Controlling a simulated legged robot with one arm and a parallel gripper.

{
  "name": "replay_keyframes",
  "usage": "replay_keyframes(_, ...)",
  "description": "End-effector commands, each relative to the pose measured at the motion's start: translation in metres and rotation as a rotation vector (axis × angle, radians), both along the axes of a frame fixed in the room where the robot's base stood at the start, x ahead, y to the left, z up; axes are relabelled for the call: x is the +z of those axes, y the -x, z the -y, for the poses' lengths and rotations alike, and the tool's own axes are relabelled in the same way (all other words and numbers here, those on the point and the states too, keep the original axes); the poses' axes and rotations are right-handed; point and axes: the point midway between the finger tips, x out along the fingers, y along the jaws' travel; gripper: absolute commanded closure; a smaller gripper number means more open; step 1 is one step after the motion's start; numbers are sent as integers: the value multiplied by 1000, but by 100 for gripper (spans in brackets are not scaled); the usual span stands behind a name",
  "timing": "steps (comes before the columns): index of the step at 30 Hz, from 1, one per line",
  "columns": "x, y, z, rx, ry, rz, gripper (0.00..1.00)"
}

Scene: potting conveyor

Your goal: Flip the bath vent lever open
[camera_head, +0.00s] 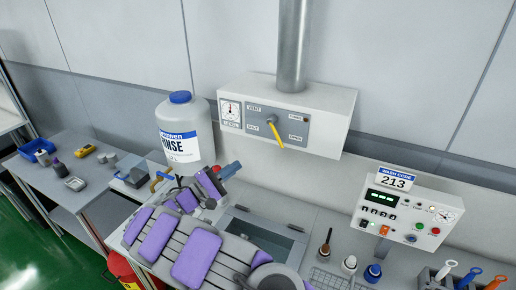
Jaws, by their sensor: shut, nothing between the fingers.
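The vent box (325,107) is a white unit on the back wall with a grey pipe rising from it. Its grey panel is marked VENT, with a small label on each side of the lever. The yellow vent lever (278,136) hangs down from its pivot and tilts slightly right at its tip. My gripper (213,183) is at the end of my folded purple-padded arm, below and left of the lever and well apart from it. It is shut and empty; its fingertips are small and hard to make out.
A white rinse bottle (186,135) stands close behind my gripper. A bath with a glassy lid (265,234) is right of my arm. A wash code control box (405,215) and several brushes and bottles are at right. A side bench (75,205) holds small items.

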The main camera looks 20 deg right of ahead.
Motion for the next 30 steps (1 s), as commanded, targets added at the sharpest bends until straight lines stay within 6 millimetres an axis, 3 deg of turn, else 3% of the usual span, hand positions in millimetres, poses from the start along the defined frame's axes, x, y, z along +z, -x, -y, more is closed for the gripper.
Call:
replay_keyframes(3,-1,-12,2,-1,-23,13,100)
replay_keyframes(10,-2,-18,14,-3,-33,26,100)
replay_keyframes(25,21,-39,100,-6,-32,24,100)
replay_keyframes(30,34,-28,113,-2,-31,26,100)
